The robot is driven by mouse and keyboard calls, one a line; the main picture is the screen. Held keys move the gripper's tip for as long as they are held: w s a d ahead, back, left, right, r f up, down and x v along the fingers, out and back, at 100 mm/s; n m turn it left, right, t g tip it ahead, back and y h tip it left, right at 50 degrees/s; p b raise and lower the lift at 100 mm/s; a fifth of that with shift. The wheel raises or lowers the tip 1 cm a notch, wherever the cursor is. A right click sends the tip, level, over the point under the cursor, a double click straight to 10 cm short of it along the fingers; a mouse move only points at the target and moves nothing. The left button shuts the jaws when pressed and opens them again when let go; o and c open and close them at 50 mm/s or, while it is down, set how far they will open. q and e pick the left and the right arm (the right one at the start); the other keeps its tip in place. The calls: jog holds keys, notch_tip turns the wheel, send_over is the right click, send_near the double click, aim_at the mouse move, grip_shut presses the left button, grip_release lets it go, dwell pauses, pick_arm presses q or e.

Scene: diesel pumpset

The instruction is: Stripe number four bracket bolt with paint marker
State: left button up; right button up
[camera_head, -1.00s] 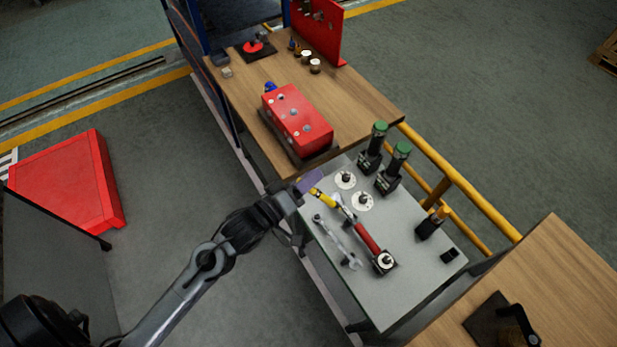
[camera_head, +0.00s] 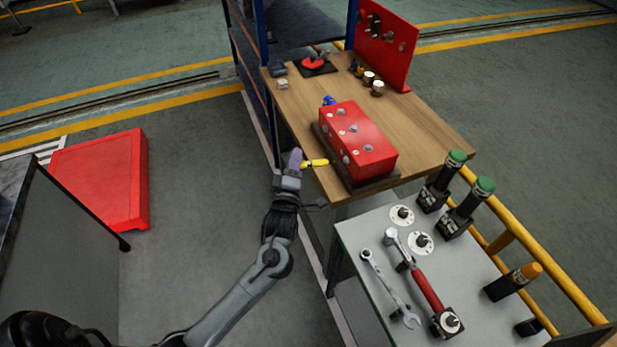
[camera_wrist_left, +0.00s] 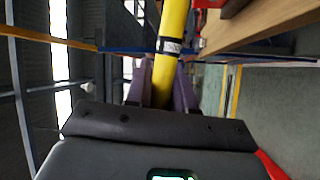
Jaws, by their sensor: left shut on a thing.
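My left gripper (camera_head: 297,160) is shut on a yellow paint marker (camera_head: 317,163), which sticks out to the right toward the wooden bench. In the left wrist view the marker (camera_wrist_left: 172,30) runs up between the purple fingers of the gripper (camera_wrist_left: 161,88), with a dark-and-white band around it. A red block (camera_head: 362,142) with several grey bolt heads on its faces sits on a dark base on the bench. The gripper is left of the block, apart from it. I cannot tell which bolt is number four. My right gripper is not in view.
The wooden bench (camera_head: 430,140) also carries a red upright panel (camera_head: 386,45) and small pots. A grey table (camera_head: 375,245) in front holds a red-handled wrench (camera_head: 426,288), a spanner (camera_head: 391,290) and green-topped tools (camera_head: 441,183). Yellow rails (camera_head: 545,268) run along its right side.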

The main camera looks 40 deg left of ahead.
pick_arm(q)
notch_tip(320, 180, down, 8)
jog(key=w+a+n+y+b, duration=0.2)
jog(key=n+b, duration=0.1)
jog(key=b, duration=0.4)
jog(key=shift+a+g, duration=0.4)
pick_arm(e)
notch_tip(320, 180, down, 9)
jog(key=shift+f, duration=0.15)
pick_arm(q)
jog(key=shift+w+d+f, duration=0.1)
jog(key=shift+f, duration=0.05)
jog(key=shift+w+d+b, duration=0.35)
jog(key=shift+w+b, duration=0.05)
jog(key=shift+w, duration=0.25)
jog(key=shift+w+d+b, duration=0.4)
jog(key=shift+w, duration=0.2)
jog(key=shift+w+d+b, duration=0.35)
jog(key=shift+w+b, duration=0.05)
jog(key=shift+w, duration=0.25)
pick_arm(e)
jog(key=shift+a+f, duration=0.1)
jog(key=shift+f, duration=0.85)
pick_arm(q)
jog(key=shift+f, duration=0.1)
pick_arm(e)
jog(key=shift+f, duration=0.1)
